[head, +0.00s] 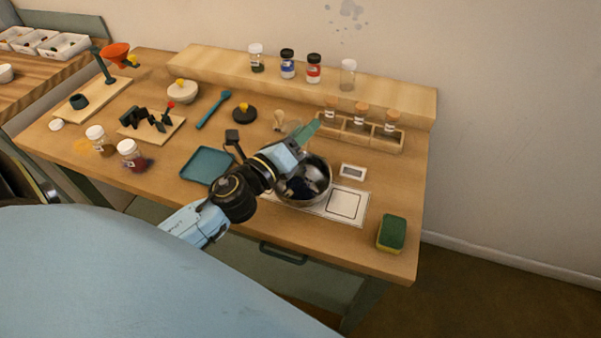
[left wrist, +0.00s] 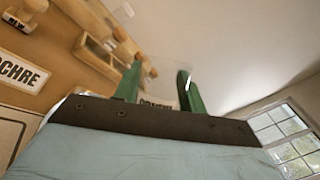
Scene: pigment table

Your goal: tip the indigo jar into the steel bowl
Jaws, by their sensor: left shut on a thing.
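My left gripper (head: 304,133) reaches over the steel bowl (head: 322,172), its green fingers above the bowl's far side. The fingers (left wrist: 160,92) are shut on a clear jar (left wrist: 152,70), which shows faintly between them in the left wrist view. The jar looks tilted and mostly see-through. Its label is largely hidden behind the gripper, so I cannot read its name. Dark blue-black matter shows inside the bowl, partly hidden by my arm. My right gripper is not in view.
A rack of corked vials (head: 360,133) stands just behind the bowl. A small display (head: 353,172) and a white panel (head: 346,204) are to its right. A green sponge (head: 392,232) sits front right; a teal tray (head: 207,165) lies left. Several jars line the back shelf (head: 210,62).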

